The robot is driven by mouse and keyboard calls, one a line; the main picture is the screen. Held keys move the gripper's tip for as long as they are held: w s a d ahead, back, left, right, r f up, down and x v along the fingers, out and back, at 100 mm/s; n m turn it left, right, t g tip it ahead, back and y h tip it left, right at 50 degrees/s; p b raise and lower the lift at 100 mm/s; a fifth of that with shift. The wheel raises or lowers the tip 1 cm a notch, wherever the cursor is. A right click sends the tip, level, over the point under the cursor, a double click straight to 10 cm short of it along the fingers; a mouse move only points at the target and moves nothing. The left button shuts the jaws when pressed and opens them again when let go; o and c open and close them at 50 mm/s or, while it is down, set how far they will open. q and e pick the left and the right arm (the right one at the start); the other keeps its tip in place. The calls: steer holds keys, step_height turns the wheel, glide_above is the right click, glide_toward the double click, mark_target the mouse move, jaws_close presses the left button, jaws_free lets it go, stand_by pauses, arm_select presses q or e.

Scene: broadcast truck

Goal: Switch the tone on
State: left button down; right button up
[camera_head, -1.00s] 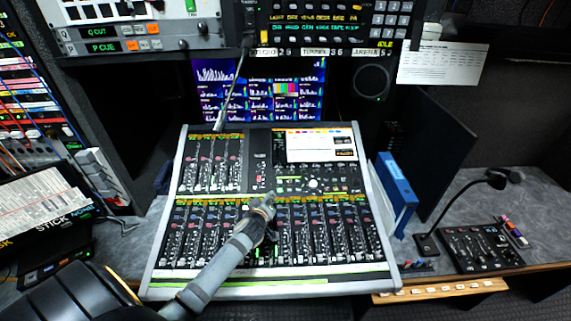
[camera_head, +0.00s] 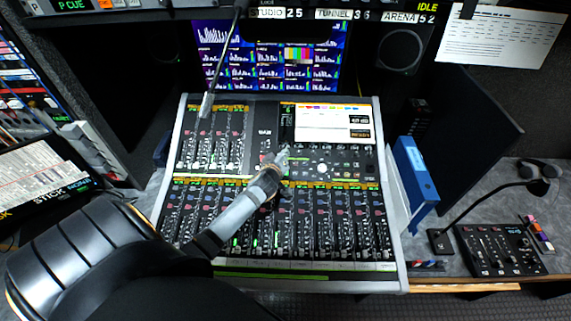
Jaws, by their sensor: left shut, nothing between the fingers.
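The mixing console (camera_head: 390,230) lies on the desk in the middle of the head view, with rows of faders, knobs and small buttons and a white screen at its upper right. I cannot make out which control is the tone switch. My left gripper (camera_head: 281,156) is shut and empty. Its tip is over the middle of the console, just below and left of the screen (camera_head: 322,124); I cannot tell whether it touches the panel. My left arm comes in from the lower left and hides part of the lower faders. My right gripper does not show.
A gooseneck microphone (camera_head: 206,104) hangs over the console's upper left. A blue binder (camera_head: 415,170) stands at its right. A small control box (camera_head: 495,249) and a gooseneck lamp or microphone (camera_head: 438,240) are farther right. Monitors (camera_head: 268,60) are behind.

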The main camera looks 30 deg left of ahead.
arm_select(q)
steer(key=f, duration=0.1)
steer(key=f+b, duration=0.1)
steer(key=w+f+b, duration=0.1)
steer(key=shift+a+f, duration=0.1)
steer(key=shift+a, duration=0.15)
steer(key=f+b, duration=0.2)
steer(key=w+b, duration=0.1)
steer(key=shift+a+f, duration=0.35)
steer(key=shift+f, duration=0.05)
steer(key=shift+w+a+f+b, duration=0.2)
steer(key=shift+w+f+b, duration=0.05)
steer(key=shift+f+b, duration=0.3)
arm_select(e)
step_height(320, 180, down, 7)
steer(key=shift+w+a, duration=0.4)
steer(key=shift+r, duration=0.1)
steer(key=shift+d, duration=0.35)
arm_select(q)
steer(key=shift+w+f+b, duration=0.1)
steer(key=shift+f+b, duration=0.25)
steer(key=shift+b, duration=0.05)
steer(key=shift+a, duration=0.1)
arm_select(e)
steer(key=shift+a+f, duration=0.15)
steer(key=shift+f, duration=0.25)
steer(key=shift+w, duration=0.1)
